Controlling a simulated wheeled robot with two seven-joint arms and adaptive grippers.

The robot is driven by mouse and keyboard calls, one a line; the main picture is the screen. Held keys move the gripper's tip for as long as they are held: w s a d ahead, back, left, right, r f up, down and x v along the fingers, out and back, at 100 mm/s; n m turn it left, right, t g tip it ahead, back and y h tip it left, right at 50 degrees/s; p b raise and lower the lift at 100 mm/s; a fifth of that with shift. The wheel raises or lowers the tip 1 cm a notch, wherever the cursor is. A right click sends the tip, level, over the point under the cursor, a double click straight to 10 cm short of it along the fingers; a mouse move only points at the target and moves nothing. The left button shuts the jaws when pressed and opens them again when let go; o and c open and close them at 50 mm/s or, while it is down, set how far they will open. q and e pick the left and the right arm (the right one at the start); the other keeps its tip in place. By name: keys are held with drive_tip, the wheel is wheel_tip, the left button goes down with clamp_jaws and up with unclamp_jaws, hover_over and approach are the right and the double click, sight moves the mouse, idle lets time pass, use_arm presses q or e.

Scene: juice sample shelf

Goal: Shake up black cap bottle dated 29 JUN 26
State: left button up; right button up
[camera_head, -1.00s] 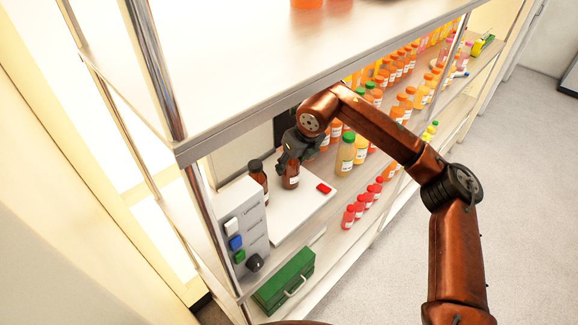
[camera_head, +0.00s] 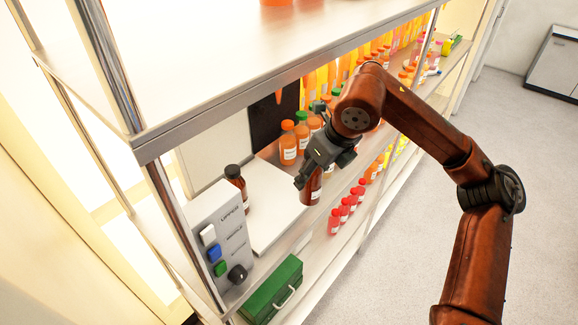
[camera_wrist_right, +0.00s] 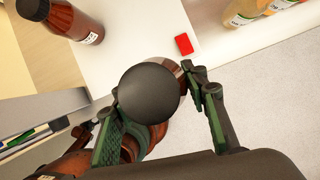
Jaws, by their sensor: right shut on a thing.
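My right gripper (camera_head: 314,168) is shut on a brown bottle (camera_head: 311,190) with a white label, held at the front side of the white board. In the right wrist view, the held bottle's round black cap (camera_wrist_right: 150,93) sits between the fingers and hides most of its body. A second brown bottle with a black cap (camera_head: 237,186) stands on the board at the left; it also shows in the right wrist view (camera_wrist_right: 70,18). The dates on both labels are too small to read. My left gripper is not in view.
The white board (camera_head: 268,215) has bare room around the standing bottle. A grey button box (camera_head: 222,245) and a green case (camera_head: 272,292) are at the front left. Orange bottles (camera_head: 289,148) and small red bottles (camera_head: 335,220) line the shelves. A red block (camera_wrist_right: 184,44) lies nearby.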

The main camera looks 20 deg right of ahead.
drive_tip(key=s+d, duration=0.2)
drive_tip(key=s, duration=0.1)
drive_tip(key=shift+s+d+b, duration=0.25)
drive_tip(key=shift+d+b, duration=0.05)
drive_tip(key=shift+b, duration=0.05)
drive_tip(key=p, duration=0.3)
approach(320, 190)
drive_tip(key=w+f, duration=0.1)
drive_tip(key=shift+a+f, duration=0.1)
drive_tip(key=shift+f, duration=0.1)
drive_tip(key=shift+w+f, duration=0.1)
